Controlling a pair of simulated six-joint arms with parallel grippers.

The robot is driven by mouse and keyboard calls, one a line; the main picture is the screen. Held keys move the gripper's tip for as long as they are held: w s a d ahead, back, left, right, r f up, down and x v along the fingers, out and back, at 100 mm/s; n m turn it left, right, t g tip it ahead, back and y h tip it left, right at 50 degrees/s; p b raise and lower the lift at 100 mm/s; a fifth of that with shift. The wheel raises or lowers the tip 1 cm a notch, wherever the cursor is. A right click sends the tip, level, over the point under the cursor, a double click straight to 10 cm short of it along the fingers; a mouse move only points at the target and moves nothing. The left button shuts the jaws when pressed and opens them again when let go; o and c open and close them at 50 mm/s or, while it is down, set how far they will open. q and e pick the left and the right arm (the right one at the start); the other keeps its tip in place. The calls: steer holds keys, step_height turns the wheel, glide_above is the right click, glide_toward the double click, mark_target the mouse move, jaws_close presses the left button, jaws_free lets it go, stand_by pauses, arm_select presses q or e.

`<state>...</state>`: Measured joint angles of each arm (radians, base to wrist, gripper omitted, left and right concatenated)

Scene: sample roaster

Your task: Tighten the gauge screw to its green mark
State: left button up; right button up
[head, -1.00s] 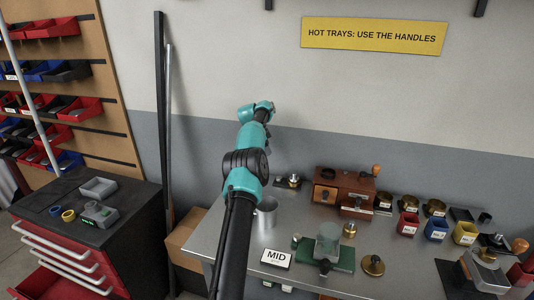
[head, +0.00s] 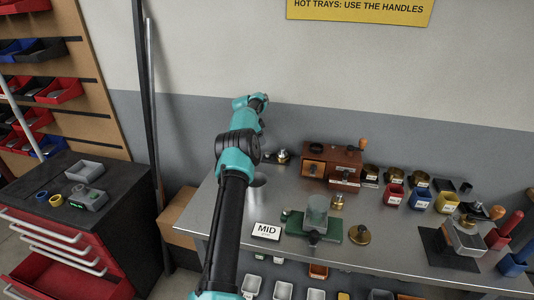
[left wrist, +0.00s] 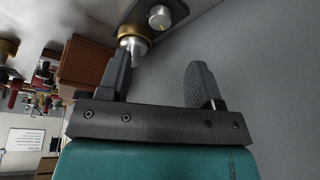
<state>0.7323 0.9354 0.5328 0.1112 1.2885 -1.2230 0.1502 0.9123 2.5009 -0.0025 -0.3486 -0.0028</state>
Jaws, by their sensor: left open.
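A small dark plate with a brass-collared metal knob (head: 283,156) sits at the back of the bench and looks like the gauge screw. In the left wrist view the brass-collared knob (left wrist: 132,38) is at the top, with a smaller silver knob (left wrist: 159,17) beside it on the dark plate. No green mark can be made out. My left gripper (left wrist: 158,78) is open, with nothing between its fingers. The brass-collared knob is just beyond the left-hand fingertip. In the head view my left gripper (head: 261,104) is near the wall, above and left of the plate. My right gripper is not seen.
A wooden box (head: 331,163) stands right of the plate. A metal cup (head: 258,182), a MID card (head: 265,231) and a green-based device (head: 313,224) are nearer on the bench. Coloured cups and brass pieces fill the right. The grey wall (head: 190,125) closes the back.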

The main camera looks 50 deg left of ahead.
mark_target(267, 153)
arm_select(q)
steer(key=x, duration=0.9)
steer(key=shift+w+f, duration=0.15)
steer(key=shift+f, duration=0.1)
steer(key=shift+c, duration=0.3)
steer(key=c, duration=0.9)
steer(key=shift+o, duration=0.2)
steer(key=shift+m, duration=0.6)
steer(key=shift+h, duration=0.3)
steer(key=o, duration=0.9)
